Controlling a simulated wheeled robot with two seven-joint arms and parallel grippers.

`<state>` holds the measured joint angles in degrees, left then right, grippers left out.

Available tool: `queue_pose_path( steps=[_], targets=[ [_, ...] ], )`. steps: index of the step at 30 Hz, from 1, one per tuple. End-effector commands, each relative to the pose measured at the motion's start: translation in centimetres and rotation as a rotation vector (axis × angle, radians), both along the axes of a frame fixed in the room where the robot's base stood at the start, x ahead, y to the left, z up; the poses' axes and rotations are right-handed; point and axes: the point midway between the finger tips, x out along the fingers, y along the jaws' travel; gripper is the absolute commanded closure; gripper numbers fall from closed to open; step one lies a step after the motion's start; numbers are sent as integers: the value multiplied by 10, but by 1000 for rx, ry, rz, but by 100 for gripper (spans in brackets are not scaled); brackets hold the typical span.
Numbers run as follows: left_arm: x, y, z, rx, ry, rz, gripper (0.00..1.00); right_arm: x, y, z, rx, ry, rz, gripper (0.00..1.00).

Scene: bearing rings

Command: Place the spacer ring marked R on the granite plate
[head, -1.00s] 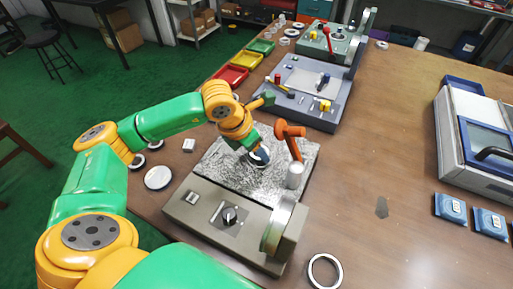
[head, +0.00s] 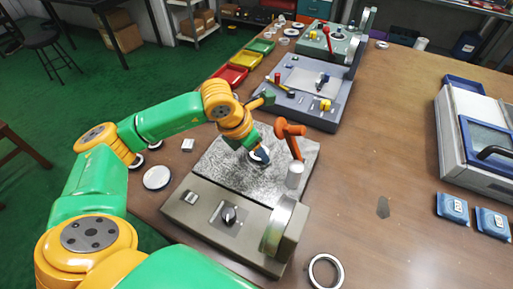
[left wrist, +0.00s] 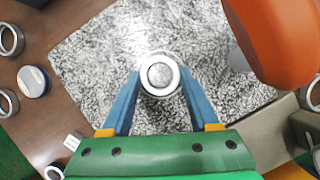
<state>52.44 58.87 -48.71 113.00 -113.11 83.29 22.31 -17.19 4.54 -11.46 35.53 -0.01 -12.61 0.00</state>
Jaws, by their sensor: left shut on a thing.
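The granite plate (head: 228,172) is the speckled grey-white slab on the near fixture. It also fills the middle of the left wrist view (left wrist: 110,50). My left gripper (head: 258,156) is over the plate, with its blue fingers (left wrist: 158,82) shut on a pale spacer ring (left wrist: 160,93). Speckled grey shows through the ring's hole. The ring is at or just above the plate; I cannot tell if it touches. No R mark is readable on it. My right gripper is not in view.
An orange lever arm (head: 290,133) and a pale cylinder (head: 295,175) stand at the plate's right side. A control knob (head: 229,214) is in front. Loose rings lie left of the fixture, and another ring (head: 325,271) lies at front right. The table's right middle is mostly clear.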

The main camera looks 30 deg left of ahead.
Motion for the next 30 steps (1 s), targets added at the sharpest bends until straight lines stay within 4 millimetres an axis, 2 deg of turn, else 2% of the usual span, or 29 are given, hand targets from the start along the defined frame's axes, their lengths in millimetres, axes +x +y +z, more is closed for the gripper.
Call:
queue_pose_path(
  steps=[1, 2, 5, 6, 14, 17, 24, 30],
  targets=[
    [0, 0, -3, 0, -1, 0, 100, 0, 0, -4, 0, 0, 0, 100],
    [0, 0, -2, 0, -1, 0, 34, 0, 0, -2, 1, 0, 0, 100],
    [0, 0, -1, 0, -1, 0, 7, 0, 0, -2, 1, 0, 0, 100],
    [0, 0, -1, 0, -1, 0, 4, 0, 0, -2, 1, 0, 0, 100],
    [0, 0, 0, 0, 0, 0, 4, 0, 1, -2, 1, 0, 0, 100],
    [-4, 2, 11, 1, -3, 1, 4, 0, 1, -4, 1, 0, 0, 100],
    [-21, 9, 56, 0, -5, 0, 4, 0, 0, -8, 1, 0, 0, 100],
    [-26, 10, 65, 0, 0, -1, 4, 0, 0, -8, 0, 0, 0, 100]
  ],
)
